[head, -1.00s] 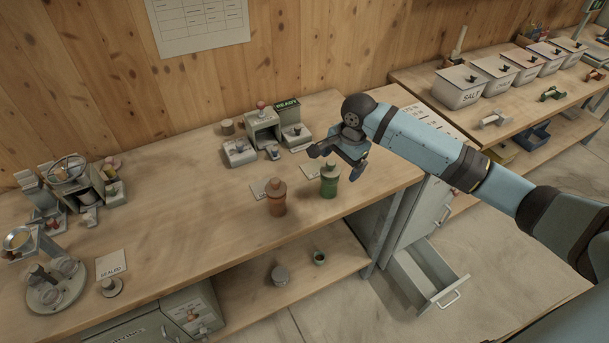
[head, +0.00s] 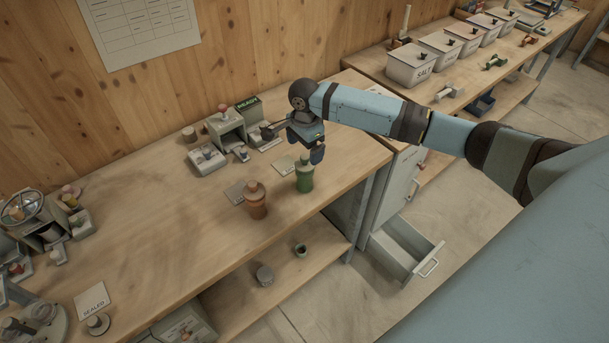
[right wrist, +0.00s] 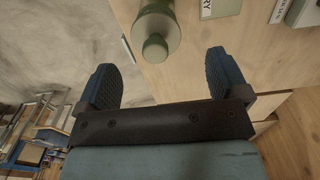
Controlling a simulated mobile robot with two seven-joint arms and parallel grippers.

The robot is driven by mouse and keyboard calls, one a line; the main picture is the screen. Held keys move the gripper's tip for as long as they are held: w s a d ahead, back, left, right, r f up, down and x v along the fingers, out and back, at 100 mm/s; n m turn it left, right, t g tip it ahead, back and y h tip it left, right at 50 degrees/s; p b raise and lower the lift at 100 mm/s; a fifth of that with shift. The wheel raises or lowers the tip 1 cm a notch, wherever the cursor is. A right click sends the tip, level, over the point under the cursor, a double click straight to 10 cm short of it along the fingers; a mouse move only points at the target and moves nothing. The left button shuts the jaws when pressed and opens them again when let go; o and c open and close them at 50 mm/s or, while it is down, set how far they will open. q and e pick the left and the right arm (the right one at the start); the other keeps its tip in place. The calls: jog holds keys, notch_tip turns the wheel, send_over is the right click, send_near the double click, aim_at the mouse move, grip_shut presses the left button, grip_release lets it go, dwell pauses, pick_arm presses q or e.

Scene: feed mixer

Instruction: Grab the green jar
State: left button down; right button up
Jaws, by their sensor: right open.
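The green jar (head: 304,177) stands upright on the workbench near its front edge, right of an orange-brown jar (head: 256,203). In the right wrist view the green jar (right wrist: 156,28) shows from above with its round lid, ahead of the fingers. My right gripper (head: 302,146) is just above and behind the green jar in the head view. In the right wrist view its two dark blue fingers (right wrist: 161,78) are spread apart with nothing between them. The jar lies beyond the fingertips. My left gripper is not in view.
A small station with a READY sign (head: 247,103) stands behind the jars. Flat cards lie by the jars. A drawer (head: 400,243) stands open below the bench's right end. Lidded bins, one marked SALT (head: 414,65), line the far bench. The bench left of the jars is mostly clear.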

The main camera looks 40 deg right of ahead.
aim_at(305, 156)
jog(key=shift+s+a+f+p, duration=0.1)
jog(key=shift+f+p, duration=0.2)
jog(key=shift+f, duration=1.05)
jog(key=shift+s+a+f+p, duration=0.1)
jog(key=shift+f+p, duration=0.15)
jog(key=shift+f, duration=1.05)
jog(key=c, duration=1.4)
jog(key=shift+r, duration=0.1)
